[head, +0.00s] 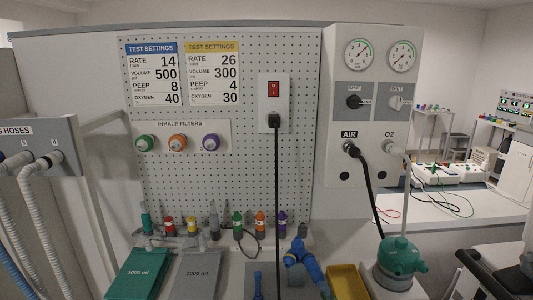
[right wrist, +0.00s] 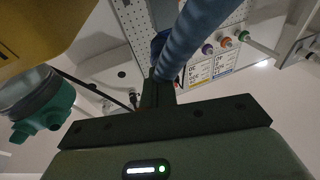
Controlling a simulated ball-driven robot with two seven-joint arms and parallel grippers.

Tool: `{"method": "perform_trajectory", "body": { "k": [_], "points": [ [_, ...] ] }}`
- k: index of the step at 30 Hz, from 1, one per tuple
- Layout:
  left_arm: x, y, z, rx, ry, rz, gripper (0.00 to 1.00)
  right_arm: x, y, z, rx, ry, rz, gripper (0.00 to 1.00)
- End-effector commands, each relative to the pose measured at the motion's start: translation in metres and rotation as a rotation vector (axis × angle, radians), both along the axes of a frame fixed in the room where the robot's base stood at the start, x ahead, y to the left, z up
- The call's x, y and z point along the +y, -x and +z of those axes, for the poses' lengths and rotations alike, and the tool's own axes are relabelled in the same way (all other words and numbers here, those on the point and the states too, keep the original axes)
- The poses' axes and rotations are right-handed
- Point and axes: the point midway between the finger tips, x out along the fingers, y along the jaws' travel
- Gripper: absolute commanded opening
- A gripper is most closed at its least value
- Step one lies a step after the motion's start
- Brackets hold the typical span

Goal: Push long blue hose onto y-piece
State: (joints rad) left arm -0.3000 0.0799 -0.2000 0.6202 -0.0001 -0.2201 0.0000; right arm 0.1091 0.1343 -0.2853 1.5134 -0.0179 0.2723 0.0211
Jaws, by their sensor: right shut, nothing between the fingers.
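A ribbed blue hose (right wrist: 184,40) runs down from the top edge of the right wrist view. My right gripper (right wrist: 158,88) is shut there and empty, its dark fingers close to the lower end of this hose. I cannot tell whether they touch it. The far end of the hose is out of frame, and its joint with the y-piece cannot be made out. My left gripper is in neither view.
A yellow tray (head: 346,283) and a teal-topped humidifier (head: 400,257) stand right of the blue piece. Several ribbed hoses hang from the hose rack (head: 45,140). A black cable (head: 277,190) hangs in front of the pegboard.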

Motion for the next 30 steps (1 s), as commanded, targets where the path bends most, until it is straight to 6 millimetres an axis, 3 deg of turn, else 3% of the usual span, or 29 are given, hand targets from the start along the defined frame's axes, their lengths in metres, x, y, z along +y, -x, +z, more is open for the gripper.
{"method": "perform_trajectory", "body": {
  "k": [30],
  "points": [
    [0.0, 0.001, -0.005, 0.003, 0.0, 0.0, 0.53, 0.008, -0.024, 0.004, 0.0, -0.001, 0.0, 0.0]
  ]
}}
